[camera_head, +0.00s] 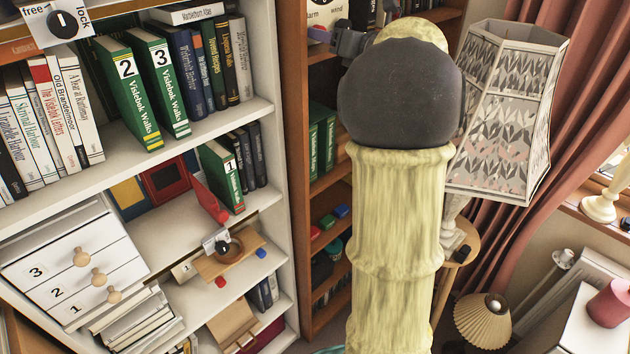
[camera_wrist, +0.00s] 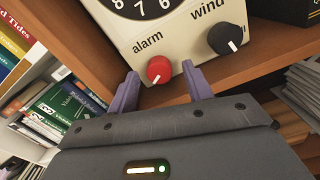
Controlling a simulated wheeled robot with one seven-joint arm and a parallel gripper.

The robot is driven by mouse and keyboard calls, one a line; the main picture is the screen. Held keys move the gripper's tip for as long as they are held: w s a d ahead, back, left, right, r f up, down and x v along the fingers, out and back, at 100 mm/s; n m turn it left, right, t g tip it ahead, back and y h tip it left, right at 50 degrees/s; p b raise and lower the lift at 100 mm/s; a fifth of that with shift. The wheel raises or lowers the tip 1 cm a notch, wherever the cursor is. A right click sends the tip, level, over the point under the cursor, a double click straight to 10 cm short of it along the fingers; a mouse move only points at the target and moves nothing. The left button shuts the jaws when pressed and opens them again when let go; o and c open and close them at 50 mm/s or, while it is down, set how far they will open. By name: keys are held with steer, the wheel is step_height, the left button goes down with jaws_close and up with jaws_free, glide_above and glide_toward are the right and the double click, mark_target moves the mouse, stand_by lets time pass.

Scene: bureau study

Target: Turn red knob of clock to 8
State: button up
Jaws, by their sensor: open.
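The clock (camera_wrist: 181,44) is a cream box on a brown wooden shelf, with part of a black dial showing 8, 7 and 6 at the top of the wrist view. Its red knob (camera_wrist: 159,68) sits under the word "alarm" and has a white pointer line aimed down and slightly left. A black knob (camera_wrist: 228,38) sits to the right under "wind". My gripper (camera_wrist: 160,80) is open, with one purple finger on each side of the red knob; I cannot tell whether they touch it. In the head view the clock (camera_head: 326,14) is mostly hidden behind my arm.
A white bookcase (camera_head: 232,121) with several books stands at the left. The brown bookcase (camera_head: 296,100) holds green books (camera_head: 322,138) below the clock. A patterned lamp (camera_head: 508,110) stands close to the right of my arm.

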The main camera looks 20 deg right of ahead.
steer(key=s+d+n+b, duration=0.2)
steer(key=s+d+b, duration=0.1)
steer(key=s, duration=0.5)
steer(key=s+d+n+b, duration=0.2)
steer(key=s+d+b, duration=0.1)
steer(key=s, duration=0.6)
steer(key=w+a+f+m+h+p, duration=0.2)
steer(key=w+f+m+h, duration=0.25)
steer(key=m, duration=0.65)
steer(key=w+a+f+m+h+p, duration=0.2)
steer(key=w+f+m+h, duration=0.25)
steer(key=m, duration=0.75)
steer(key=s+a+f+m+g+p, duration=0.1)
steer(key=s+a+f+m+g, duration=0.1)
steer(key=a+f+m+g, duration=0.1)
steer(key=s+a+f+m+g+p, duration=0.1)
steer(key=s+a+f+m+g, duration=0.1)
steer(key=a+f+m, duration=0.3)
steer(key=s+a+f+m+g+y, duration=0.1)
steer(key=s+a+f+m+g, duration=0.2)
steer(key=f, duration=0.5)
steer(key=shift+a+f+m+g+p, duration=0.4)
steer(key=shift+a+m+g, duration=0.2)
steer(key=shift+m, duration=0.3)
